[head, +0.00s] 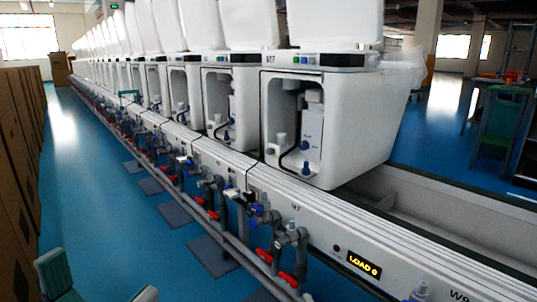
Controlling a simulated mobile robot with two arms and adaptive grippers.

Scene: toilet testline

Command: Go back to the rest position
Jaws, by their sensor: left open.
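My left gripper (98,281) shows at the bottom left edge of the head view. Its greenish fingers are spread apart with nothing between them, so it is open and empty. Most of it and its arm are cut off by the frame. It is over the blue floor, left of the test line and apart from it. My right gripper is not in view.
White toilets (325,115) stand in a long row on the testline bench (300,195). Pipes and red-handled valves (287,280) run along its front. Brown cartons (18,150) line the left side. The blue floor (95,200) between is mostly clear, with grey mats (213,256).

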